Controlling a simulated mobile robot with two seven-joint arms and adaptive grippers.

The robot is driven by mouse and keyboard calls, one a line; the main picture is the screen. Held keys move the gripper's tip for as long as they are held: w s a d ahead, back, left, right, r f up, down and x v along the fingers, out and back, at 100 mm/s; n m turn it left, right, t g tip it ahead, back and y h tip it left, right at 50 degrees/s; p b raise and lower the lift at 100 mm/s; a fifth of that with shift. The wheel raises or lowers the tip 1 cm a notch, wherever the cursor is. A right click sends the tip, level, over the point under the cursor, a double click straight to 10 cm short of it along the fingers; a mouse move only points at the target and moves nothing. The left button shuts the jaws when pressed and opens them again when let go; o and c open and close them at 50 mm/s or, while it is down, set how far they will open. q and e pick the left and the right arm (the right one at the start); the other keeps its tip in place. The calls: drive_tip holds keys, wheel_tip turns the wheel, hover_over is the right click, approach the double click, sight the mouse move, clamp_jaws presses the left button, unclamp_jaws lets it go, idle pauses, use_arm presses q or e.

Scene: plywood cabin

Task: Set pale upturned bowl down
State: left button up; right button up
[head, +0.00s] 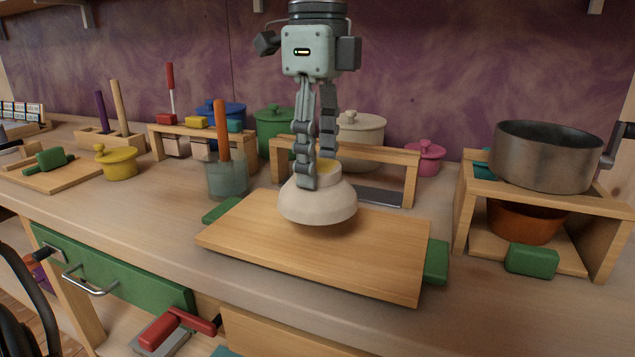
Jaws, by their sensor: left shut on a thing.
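The pale upturned bowl (318,207) is in the middle of the head view, with its foot up and its wide rim down. My left gripper (318,170) comes down from above and is shut on the bowl's foot. The bowl is over the back part of a wooden board with green handles (330,262). A shadow lies below its rim, and I cannot tell whether the rim touches the board. My right gripper is not in view.
A glass jar with a wooden-handled tool (228,180) stands left of the board. A wooden rack (398,158) stands close behind the bowl. At right, a metal pot (545,160) sits on a wooden stand (464,210). The board's front part is bare.

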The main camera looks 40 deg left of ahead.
sight(317, 165)
use_arm(q)
wheel_tip(317, 165, down, 3)
drive_tip(key=shift+f, duration=0.5)
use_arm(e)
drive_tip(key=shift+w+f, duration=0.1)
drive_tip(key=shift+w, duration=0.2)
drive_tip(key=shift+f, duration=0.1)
use_arm(q)
drive_tip(key=shift+f, duration=0.1)
drive_tip(key=o, duration=0.8)
drive_tip(key=shift+o, duration=2.2)
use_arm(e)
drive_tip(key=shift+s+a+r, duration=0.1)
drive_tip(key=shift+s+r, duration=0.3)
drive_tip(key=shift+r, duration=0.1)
